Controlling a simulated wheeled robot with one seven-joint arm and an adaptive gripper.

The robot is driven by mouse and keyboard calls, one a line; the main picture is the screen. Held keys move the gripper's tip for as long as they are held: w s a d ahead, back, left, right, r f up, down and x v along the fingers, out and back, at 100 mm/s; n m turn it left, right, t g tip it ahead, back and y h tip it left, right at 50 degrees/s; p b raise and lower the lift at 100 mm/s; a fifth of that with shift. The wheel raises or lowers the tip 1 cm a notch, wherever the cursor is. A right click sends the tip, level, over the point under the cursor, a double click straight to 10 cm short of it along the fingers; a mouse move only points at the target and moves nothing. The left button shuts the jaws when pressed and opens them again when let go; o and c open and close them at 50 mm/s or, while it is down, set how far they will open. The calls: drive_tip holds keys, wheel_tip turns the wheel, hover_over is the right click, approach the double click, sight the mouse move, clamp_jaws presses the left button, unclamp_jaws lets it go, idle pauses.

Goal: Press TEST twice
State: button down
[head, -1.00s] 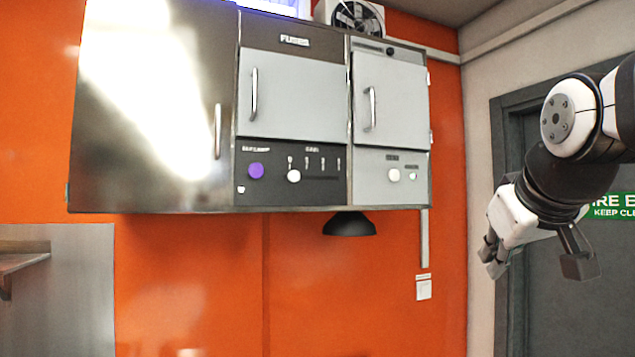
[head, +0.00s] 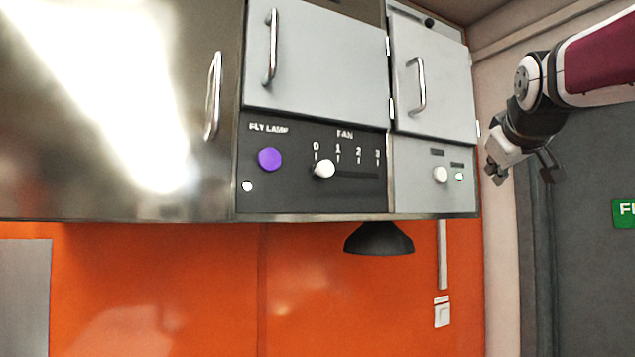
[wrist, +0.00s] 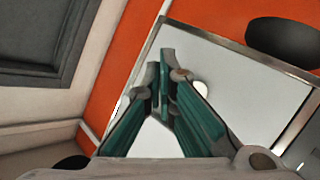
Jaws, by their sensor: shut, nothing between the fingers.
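No word TEST is readable. On the right-hand light grey panel, a round white button (head: 440,174) sits beside a small pale greenish light (head: 459,177), each under a dark label too small to read. My gripper (head: 522,172) is right of the cabinet, at about the panel's height in the head view, apart from it. In the wrist view my gripper (wrist: 163,78) is shut and empty, its fingers in front of the grey panel. A round white knob or button (wrist: 201,88) shows just right of the fingertips, partly hidden by them.
The dark panel holds a purple FLY LAMP button (head: 269,159) and a white FAN slider knob (head: 324,169) near 0. A black lamp shade (head: 379,239) hangs under the cabinet. A wall switch (head: 442,316) is below right. A dark door (head: 590,270) stands at right.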

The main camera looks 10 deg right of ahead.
sight(441, 175)
idle(0.3)
drive_tip(key=w+a+b, duration=0.3)
drive_tip(key=w, duration=0.5)
drive_tip(key=shift+w, duration=0.15)
idle(1.5)
drive_tip(key=shift+w+a, duration=0.15)
drive_tip(key=shift+w, duration=0.25)
drive_tip(key=shift+w+a, duration=0.15)
drive_tip(key=shift+w, duration=0.3)
idle(0.7)
drive_tip(key=shift+s, duration=0.2)
drive_tip(key=shift+s+d, duration=0.3)
drive_tip(key=shift+s, duration=0.35)
